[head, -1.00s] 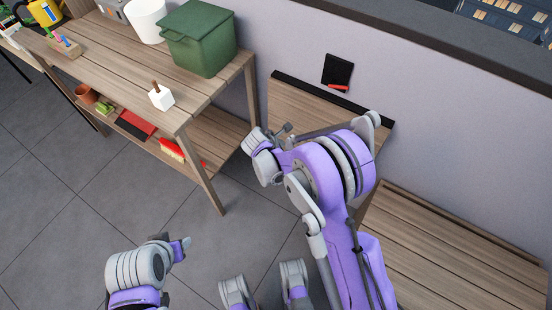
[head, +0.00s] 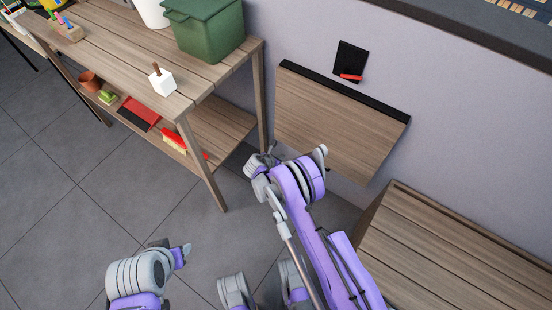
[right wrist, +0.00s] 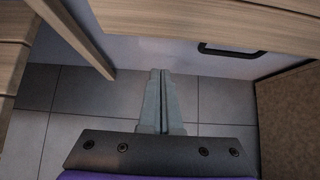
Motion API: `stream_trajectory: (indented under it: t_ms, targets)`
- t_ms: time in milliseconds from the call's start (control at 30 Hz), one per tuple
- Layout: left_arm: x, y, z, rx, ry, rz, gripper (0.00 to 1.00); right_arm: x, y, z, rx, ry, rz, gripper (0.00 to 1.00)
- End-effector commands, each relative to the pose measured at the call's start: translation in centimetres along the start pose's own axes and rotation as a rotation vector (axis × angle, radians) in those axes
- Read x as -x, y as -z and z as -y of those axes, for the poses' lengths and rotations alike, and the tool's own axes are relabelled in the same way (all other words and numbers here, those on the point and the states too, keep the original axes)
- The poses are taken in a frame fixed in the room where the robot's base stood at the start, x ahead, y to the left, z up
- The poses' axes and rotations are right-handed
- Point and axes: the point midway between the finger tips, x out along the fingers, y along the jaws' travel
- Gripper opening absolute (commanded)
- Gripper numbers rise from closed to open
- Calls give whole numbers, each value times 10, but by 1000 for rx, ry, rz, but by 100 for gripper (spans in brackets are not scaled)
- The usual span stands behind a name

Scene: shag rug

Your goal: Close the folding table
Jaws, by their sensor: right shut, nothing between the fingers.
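The folding table (head: 335,120) is a wooden panel on the wall, with a black strip along its upper edge. Its panel juts from the wall or slopes down; I cannot tell its exact angle. In the right wrist view, a wooden board, likely its panel (right wrist: 200,18), spans the top, with a dark bracket (right wrist: 235,50) below it. My right gripper (head: 274,153) is near the panel's lower left corner. In the right wrist view its fingers (right wrist: 161,73) are shut and empty, apart from the board. My left gripper (head: 185,253) is small at lower left, its fingers unclear.
A wooden workbench (head: 205,75) with a green bin (head: 207,35) stands left of the folding table. A slatted wooden bench or box (head: 450,260) is at lower right. A black wall plate with a red lever (head: 350,62) is above the panel. Floor is clear at left.

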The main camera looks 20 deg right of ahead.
Motion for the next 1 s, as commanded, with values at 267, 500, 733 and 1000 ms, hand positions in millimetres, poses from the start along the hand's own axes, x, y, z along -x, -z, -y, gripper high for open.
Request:
stream_trajectory:
  t_ms: [267,500,733,1000]
  targets:
    - [-9,-3,0,0,0,3,50,-46,-15,1,-2,1,0,0]
    - [-10,-3,0,0,0,4,50,-57,-26,0,-1,-1,-1,0]
    - [-10,-3,0,0,0,4,50,-57,-27,0,-1,-1,-1,0]
    - [-24,-7,0,0,0,8,50,-69,-32,0,-2,1,-1,0]
